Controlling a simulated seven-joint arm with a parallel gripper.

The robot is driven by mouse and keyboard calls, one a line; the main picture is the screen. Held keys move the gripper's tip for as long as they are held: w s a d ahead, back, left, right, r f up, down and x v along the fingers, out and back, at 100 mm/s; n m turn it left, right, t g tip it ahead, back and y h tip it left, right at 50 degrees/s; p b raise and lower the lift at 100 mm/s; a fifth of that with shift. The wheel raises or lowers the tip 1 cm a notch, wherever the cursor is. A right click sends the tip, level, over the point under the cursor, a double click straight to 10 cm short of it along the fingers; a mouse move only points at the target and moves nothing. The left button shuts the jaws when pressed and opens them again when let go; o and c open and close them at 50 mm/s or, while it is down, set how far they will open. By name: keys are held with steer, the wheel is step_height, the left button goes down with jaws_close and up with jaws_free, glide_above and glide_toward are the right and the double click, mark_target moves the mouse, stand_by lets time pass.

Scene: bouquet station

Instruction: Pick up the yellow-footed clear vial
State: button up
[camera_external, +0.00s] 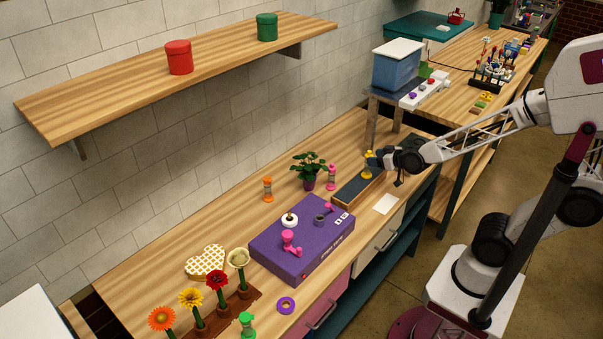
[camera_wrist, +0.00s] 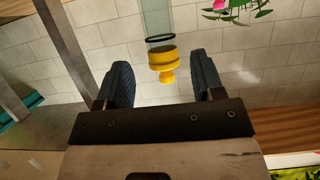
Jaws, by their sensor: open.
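The yellow-footed clear vial (camera_wrist: 162,58) shows in the wrist view, with its yellow foot toward my gripper and its clear body with a dark ring running up to the top edge. My gripper (camera_wrist: 161,74) is open, one dark finger on each side of the yellow foot, with gaps visible on both sides. In the external view, my gripper (camera_external: 377,160) is at the far end of the dark-topped wooden tray (camera_external: 352,190). Yellow parts of the vial (camera_external: 367,174) show at the fingertips and just below; the gripper partly hides it.
A potted plant (camera_external: 309,168), a pink-ended vial (camera_external: 331,178) and an orange-ended vial (camera_external: 267,188) stand left of the tray. A purple box (camera_external: 290,255) is nearer the front. A metal stand (camera_external: 372,118) with a blue bin (camera_external: 397,68) rises behind. A white card (camera_external: 386,204) lies right of the tray.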

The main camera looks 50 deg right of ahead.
steer(key=shift+w, duration=0.1)
stand_by(0.3)
glide_above(363, 172)
steer(key=shift+a+f, duration=0.1)
steer(key=shift+f, duration=0.9)
jaws_close()
stand_by(0.4)
